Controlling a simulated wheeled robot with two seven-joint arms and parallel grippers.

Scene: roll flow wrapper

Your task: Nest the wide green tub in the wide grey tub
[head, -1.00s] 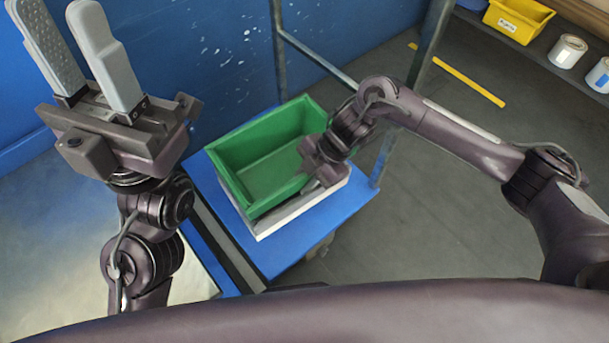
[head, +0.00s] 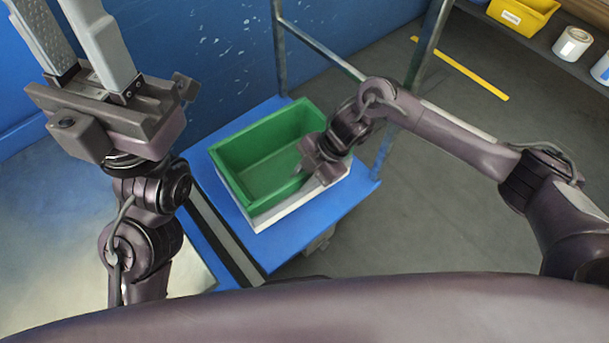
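The wide green tub (head: 262,178) is upright and sits in the mouth of the wide grey tub (head: 290,212), whose pale rim and side show below it at the front and right. The grey tub stands on a blue table top. My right gripper (head: 312,172) is at the green tub's right front side, pointing down at its rim. Its fingers are mostly hidden, so I cannot tell whether they grip the rim. My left gripper (head: 80,35) is raised at the upper left, its two grey fingers apart and empty, away from both tubs; its fingertips run past the picture's top edge.
The blue table (head: 330,217) has free room around the tubs. Metal posts (head: 428,55) rise behind and right of it. A blue wall closes the back left.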

